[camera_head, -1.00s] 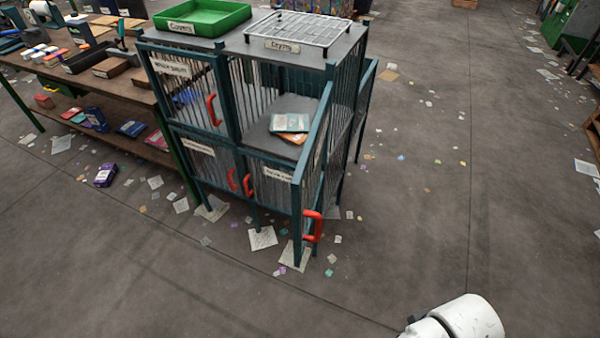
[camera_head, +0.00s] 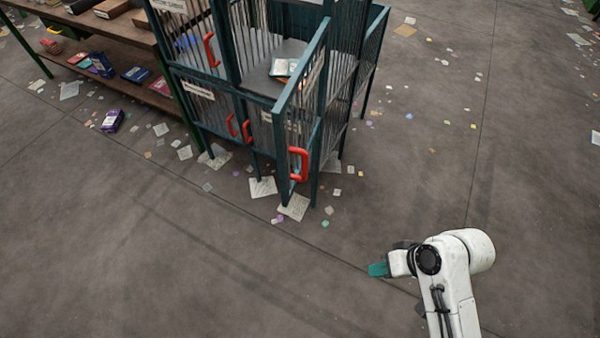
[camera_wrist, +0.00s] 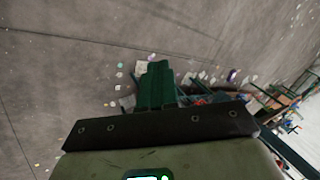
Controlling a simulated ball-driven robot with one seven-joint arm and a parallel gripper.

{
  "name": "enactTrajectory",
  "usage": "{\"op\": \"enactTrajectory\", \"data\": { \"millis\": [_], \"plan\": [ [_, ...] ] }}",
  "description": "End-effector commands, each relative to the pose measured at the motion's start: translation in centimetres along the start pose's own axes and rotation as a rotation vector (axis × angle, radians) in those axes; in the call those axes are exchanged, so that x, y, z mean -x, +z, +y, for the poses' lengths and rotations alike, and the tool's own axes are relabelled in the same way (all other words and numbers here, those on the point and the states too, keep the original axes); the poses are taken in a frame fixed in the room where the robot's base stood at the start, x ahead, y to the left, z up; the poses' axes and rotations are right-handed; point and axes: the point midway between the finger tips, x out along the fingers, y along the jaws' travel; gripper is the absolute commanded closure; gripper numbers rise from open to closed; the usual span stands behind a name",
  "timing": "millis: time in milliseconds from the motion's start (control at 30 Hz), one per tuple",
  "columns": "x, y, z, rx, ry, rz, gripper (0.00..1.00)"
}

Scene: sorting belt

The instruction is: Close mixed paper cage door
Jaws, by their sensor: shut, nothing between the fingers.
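A dark teal barred cage (camera_head: 227,50) stands at the upper middle of the head view. Its upper right compartment is open, and the barred door (camera_head: 302,70) is swung out toward me. This door has a red handle (camera_head: 299,164) near its lower front edge. The door's label is too small to read. My gripper (camera_head: 378,269) is shut and empty, low over the floor to the right of and nearer than the door, apart from it. In the wrist view the teal fingers (camera_wrist: 157,85) are together, with the cage partly hidden beyond them.
The cage's other doors look shut, each with a red handle. Books (camera_head: 284,68) lie inside the open compartment. A wooden shelf bench (camera_head: 110,62) with books stands at the left. Paper scraps litter the floor around the cage.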

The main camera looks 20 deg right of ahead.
Motion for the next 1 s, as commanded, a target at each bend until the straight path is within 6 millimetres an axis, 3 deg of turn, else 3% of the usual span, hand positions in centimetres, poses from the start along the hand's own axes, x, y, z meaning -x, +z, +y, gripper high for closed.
{"op": "enactTrajectory", "data": {
  "millis": [100, 200, 400, 500, 733, 1000],
  "plan": [
    [-1.9, -3.5, -1.3, -0.086, -0.218, 0.058, 1.00],
    [-2.0, -6.6, -2.9, -0.157, -0.416, 0.107, 1.00],
    [0.6, -12.3, -5.5, -0.272, -0.792, 0.197, 1.00],
    [2.3, -14.2, -6.2, -0.306, -0.929, 0.227, 1.00],
    [4.2, -15.9, -7.0, -0.332, -1.058, 0.249, 1.00],
    [2.5, -17.2, -10.2, -0.329, -1.059, 0.245, 1.00]
  ]
}}
